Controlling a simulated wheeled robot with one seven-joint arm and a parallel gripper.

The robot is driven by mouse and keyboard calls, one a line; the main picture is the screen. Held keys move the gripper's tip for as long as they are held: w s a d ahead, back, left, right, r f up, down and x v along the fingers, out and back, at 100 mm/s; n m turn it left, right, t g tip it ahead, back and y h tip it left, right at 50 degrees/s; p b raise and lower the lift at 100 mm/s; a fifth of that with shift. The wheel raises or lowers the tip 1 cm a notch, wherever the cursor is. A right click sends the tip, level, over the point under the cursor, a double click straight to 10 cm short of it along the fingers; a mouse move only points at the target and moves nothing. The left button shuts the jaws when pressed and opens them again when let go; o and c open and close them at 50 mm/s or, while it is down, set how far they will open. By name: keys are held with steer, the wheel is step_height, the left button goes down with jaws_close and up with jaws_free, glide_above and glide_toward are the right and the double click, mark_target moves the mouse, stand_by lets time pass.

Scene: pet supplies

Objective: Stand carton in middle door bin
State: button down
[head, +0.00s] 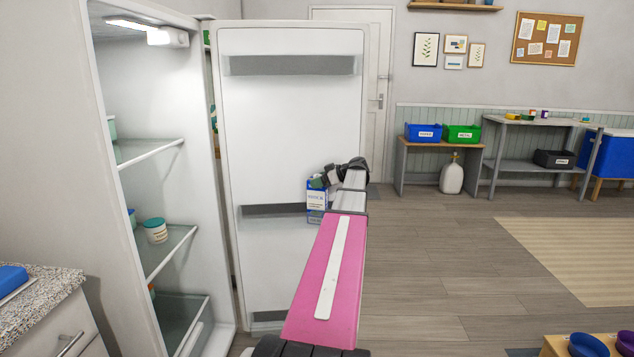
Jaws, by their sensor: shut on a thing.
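The carton (317,198), white and blue with small print on its face, is upright at the right end of the fridge door's middle bin (270,210). My gripper (328,181) is shut on the top of the carton, and my pink arm reaches up to it from below. The fridge door (290,120) stands wide open with its inner side facing me. I cannot tell from this view whether the carton's base is inside the bin or in front of it. The fingertips are small and partly hidden by the wrist.
The door also has an upper bin (290,65) and a lower bin (268,317), both seemingly empty. The open fridge's glass shelves (172,250) stand at left, with a jar (155,230) on one. A counter (35,300) is at lower left.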

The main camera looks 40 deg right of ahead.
steer(key=shift+c, duration=2.4)
jaws_free()
steer(key=v, duration=1.2)
steer(key=shift+r, duration=0.1)
